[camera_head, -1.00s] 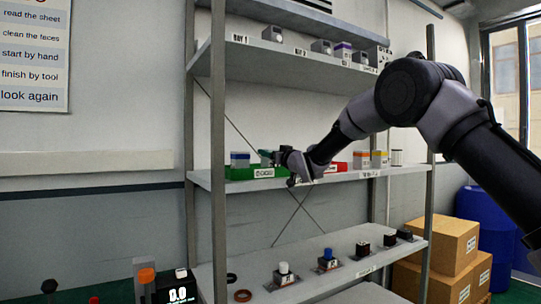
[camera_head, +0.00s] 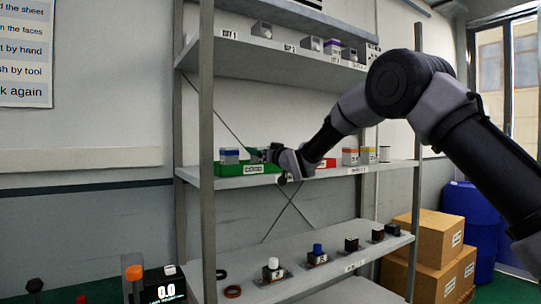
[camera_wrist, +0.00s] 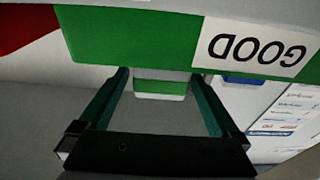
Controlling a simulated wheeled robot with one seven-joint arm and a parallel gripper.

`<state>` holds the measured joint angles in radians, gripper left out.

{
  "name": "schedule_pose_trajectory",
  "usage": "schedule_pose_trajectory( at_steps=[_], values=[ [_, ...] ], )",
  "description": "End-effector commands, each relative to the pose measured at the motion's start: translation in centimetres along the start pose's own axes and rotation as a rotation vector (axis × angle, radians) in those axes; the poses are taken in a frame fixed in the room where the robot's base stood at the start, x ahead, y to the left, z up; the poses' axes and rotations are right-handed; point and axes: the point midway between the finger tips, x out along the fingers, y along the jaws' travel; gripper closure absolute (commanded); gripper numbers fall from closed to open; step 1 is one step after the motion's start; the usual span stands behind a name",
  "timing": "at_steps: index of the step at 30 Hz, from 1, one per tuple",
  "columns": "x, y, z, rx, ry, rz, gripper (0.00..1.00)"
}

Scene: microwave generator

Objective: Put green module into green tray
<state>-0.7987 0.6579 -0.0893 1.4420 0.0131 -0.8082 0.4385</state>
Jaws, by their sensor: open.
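The green tray (camera_head: 230,170) with a GOOD label stands on the middle shelf. Its labelled wall (camera_wrist: 150,45) shows upside down in the wrist view. The green module (camera_wrist: 160,89), white with a green band, shows between my fingers in the wrist view, just past the tray's rim. It appears to be inside the tray, but its base is hidden by the tray wall. My gripper (camera_wrist: 160,75) is open, with one finger on each side of the module. Contact cannot be told. In the head view my gripper (camera_head: 270,154) is at the tray's right end.
A blue-banded module (camera_head: 229,156) sits in the tray's left part. A red tray (camera_head: 327,163) and orange- and yellow-banded modules (camera_head: 350,156) are to the right on the same shelf. The upper shelf (camera_head: 260,50) overhangs, and a shelf post (camera_head: 207,200) stands left of the tray.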

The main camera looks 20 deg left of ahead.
Motion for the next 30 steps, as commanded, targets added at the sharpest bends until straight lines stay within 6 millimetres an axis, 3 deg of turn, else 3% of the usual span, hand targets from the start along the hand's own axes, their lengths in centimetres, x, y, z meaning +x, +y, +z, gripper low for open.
schedule_pose_trajectory(
  at_steps=[9, 15, 26, 29, 30],
  values=[
    [-6.7, 0.1, -0.1, 0.0, -0.001, 0.001, 0.02],
    [-9.8, 0.1, -0.1, 0.0, 0.0, 0.001, 0.02],
    [-10.9, 0.1, -0.1, -0.001, -0.001, 0.002, 0.02],
    [-11.7, 1.7, -0.9, 0.006, -0.02, 0.034, 0.02],
    [-12.5, 3.0, -1.7, 0.012, -0.038, 0.062, 0.02]
  ],
)
